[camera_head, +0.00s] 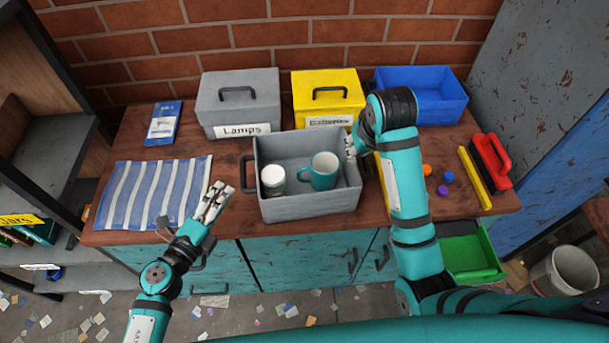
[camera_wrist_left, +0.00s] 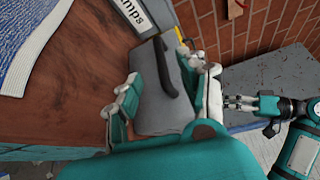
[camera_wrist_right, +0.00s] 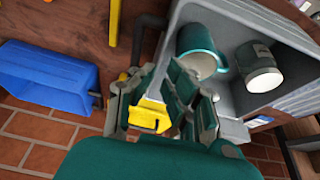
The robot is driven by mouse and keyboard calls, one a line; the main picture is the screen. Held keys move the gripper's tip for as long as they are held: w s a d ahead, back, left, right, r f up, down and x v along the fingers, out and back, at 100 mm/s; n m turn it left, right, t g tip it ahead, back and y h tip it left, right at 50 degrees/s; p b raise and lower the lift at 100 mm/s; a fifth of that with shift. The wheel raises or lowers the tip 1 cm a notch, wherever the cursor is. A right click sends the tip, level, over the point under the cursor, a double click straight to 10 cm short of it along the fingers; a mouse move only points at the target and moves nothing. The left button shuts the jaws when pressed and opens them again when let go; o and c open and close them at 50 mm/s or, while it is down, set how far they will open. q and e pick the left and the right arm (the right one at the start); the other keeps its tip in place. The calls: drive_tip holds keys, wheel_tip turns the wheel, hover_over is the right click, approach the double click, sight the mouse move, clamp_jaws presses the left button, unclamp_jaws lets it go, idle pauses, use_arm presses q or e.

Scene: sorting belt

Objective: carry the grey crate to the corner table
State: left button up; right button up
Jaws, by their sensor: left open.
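The grey crate (camera_head: 310,207) stands on the wooden table near its front edge. A teal mug (camera_head: 320,172) and a white-topped jar (camera_head: 273,180) are inside it. They also show in the right wrist view as the mug (camera_wrist_right: 200,50) and the jar (camera_wrist_right: 260,68). A dark handle (camera_head: 247,174) is on its left side. My left gripper (camera_head: 214,197) is open and empty, left of the crate, apart from that handle. My right gripper (camera_head: 352,146) is at the crate's right side. Its fingers (camera_wrist_right: 153,95) are close to the dark right handle (camera_wrist_right: 139,45); their grip is unclear.
Behind the crate stand a grey Lamps box (camera_head: 238,101), a yellow box (camera_head: 328,92) and a blue bin (camera_head: 425,93). A striped cloth (camera_head: 150,190) lies left. A red brush (camera_head: 491,160) and small balls lie right. A green bin (camera_head: 470,257) stands below. Litter covers the floor.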

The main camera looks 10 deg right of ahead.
sight(241, 172)
use_arm(q)
drive_tip(key=x, duration=0.9)
drive_tip(key=shift+f, duration=0.1)
use_arm(e)
drive_tip(key=x, duration=0.9)
use_arm(q)
drive_tip(key=shift+s, duration=0.1)
use_arm(e)
drive_tip(key=shift+r, duration=0.1)
use_arm(q)
drive_tip(key=shift+c, duration=1.3)
use_arm(e)
clamp_jaws()
use_arm(q)
clamp_jaws()
use_arm(e)
drive_tip(key=shift+w+r, duration=0.1)
